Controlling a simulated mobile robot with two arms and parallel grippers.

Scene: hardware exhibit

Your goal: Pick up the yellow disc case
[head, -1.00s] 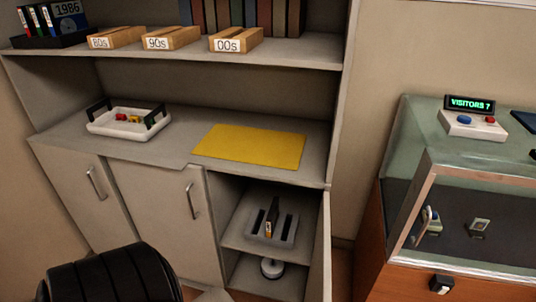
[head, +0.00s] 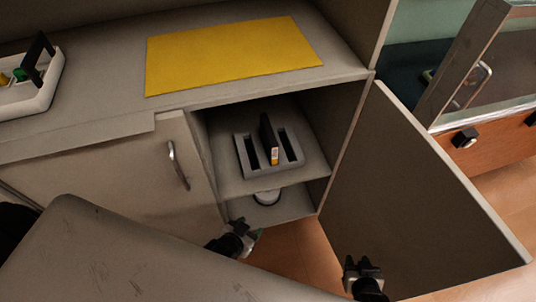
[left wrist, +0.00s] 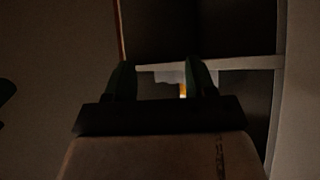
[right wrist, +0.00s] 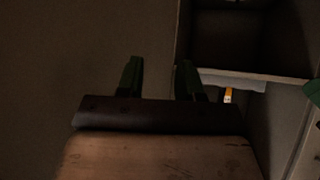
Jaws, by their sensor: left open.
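A thin dark case with a yellow-and-white end label (head: 274,156) stands upright in the grey slotted holder (head: 247,163) inside the open cabinet. It is the only case visible there. The yellow label also shows in the left wrist view (left wrist: 184,90), between the fingertips, and in the right wrist view (right wrist: 228,95), right of the fingers. My left gripper (head: 246,232) is open and empty, in front of and below the cabinet opening. My right gripper (head: 362,268) is open and empty, farther right, in front of the open door.
The open cabinet door (head: 410,190) stands out on the right. The closed door (head: 110,185) is on the left. A white round object (head: 267,197) sits on the lower shelf. A yellow mat (head: 230,52) and white tray (head: 40,95) lie on the counter. A display case (head: 490,60) stands right.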

